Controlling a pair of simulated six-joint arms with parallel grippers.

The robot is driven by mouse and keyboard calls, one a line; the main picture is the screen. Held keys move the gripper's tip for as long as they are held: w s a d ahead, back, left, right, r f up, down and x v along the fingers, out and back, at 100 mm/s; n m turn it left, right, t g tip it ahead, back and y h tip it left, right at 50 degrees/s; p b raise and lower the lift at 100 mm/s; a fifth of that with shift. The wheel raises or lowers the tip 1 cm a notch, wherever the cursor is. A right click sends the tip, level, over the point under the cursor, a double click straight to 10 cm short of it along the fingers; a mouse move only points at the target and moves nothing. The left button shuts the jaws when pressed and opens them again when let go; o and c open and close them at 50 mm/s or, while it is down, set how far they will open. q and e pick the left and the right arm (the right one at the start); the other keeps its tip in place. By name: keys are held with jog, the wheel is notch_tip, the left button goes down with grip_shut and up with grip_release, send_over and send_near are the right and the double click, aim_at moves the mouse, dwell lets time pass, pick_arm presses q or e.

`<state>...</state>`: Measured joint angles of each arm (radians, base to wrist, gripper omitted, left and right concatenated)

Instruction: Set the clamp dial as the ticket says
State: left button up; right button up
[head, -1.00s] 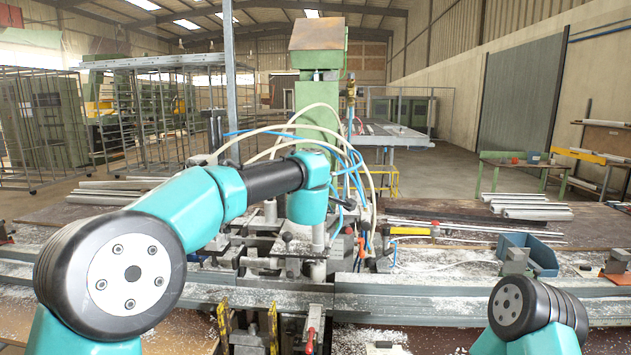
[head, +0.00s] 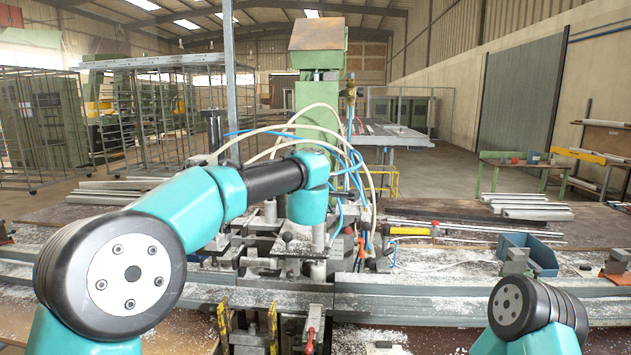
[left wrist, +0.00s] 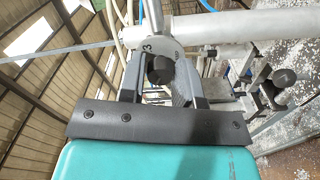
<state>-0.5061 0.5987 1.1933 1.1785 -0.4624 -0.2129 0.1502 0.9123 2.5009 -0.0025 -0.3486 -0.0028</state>
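The clamp dial (left wrist: 174,45) shows in the left wrist view as a pale disc with a dark numeral 3 near its left edge. A dark round knob (left wrist: 160,70) stands at its middle. My left gripper (left wrist: 162,60) has its two grey fingers on either side of the knob, with narrow gaps that suggest it is open. In the head view my left arm reaches to the machine at the centre and hides the gripper and dial. Only a rounded joint of my right arm shows at the lower right; its gripper is out of view. I see no readable ticket.
A green machine column (head: 318,110) with blue and pale hoses rises behind my left wrist. Metal rails (head: 430,305) cross the bench in front, dusted with white chips. A blue bin (head: 532,254) stands at the right. A pale cylinder (left wrist: 215,27) lies close right of the dial.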

pick_arm(q)
jog(key=o, duration=0.4)
jog(key=shift+c, duration=0.2)
jog(key=s+a, duration=0.1)
jog(key=s, duration=1.6)
jog(key=shift+s+a, duration=0.2)
jog(key=shift+a, duration=0.05)
